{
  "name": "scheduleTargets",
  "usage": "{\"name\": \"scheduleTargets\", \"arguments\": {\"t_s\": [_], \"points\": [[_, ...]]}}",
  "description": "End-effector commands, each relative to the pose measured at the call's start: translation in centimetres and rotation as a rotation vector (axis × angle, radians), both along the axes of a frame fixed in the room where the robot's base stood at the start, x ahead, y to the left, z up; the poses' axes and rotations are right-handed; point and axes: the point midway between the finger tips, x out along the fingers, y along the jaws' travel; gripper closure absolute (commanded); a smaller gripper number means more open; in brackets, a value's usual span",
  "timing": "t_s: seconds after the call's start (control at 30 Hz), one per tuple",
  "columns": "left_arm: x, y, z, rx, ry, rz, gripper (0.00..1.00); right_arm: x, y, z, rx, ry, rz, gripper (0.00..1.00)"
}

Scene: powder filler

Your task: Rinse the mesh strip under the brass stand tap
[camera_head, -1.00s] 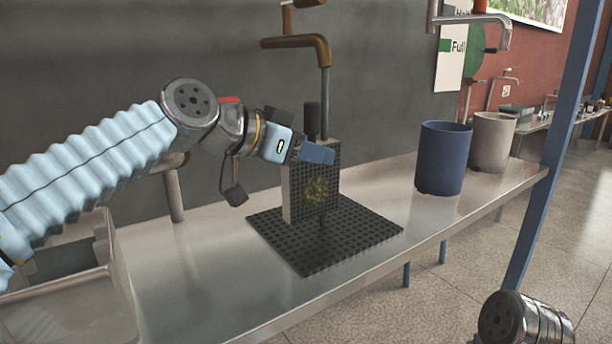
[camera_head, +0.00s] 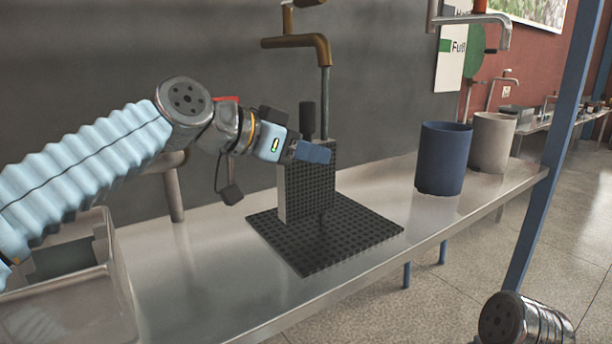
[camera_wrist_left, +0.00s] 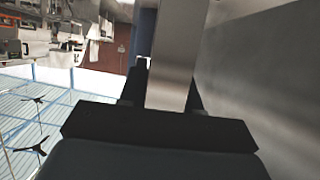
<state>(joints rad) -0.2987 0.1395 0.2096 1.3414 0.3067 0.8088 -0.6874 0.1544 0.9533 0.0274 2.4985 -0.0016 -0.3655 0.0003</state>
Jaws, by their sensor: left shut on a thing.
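The mesh strip (camera_head: 308,190) is a dark upright grid panel with a pale grey side edge, in the middle of the head view. My left gripper (camera_head: 312,152) is shut on its upper part. A grey bar between the fingers (camera_wrist_left: 178,60) also shows in the left wrist view. The brass stand tap (camera_head: 318,45) is above, with its outlet pointing down. A thin grey vertical column, seemingly water, runs from the outlet to behind my gripper and the strip's top. No stain shows on the strip's visible face. My right gripper is out of view.
A black grid mat (camera_head: 350,238) lies below the strip on the steel counter (camera_head: 200,265). A blue bin (camera_head: 443,158) and a beige bin (camera_head: 492,142) stand to the right. A grey tray (camera_head: 85,310) is at the lower left. A blue post (camera_head: 545,190) stands at right.

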Motion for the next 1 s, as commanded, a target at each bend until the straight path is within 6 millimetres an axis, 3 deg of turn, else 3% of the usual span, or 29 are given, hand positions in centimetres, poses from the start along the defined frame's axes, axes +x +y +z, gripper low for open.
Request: {"name": "scheduleTargets", "arguments": {"t_s": [0.47, 1.0], "points": [[-0.3, -1.0, 0.0, 0.000, -0.001, 0.000, 1.00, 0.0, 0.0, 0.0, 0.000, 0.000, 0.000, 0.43], [-4.9, 0.1, -0.2, 0.000, -0.002, -0.001, 1.00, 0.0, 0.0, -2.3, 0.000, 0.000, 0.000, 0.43]]}}
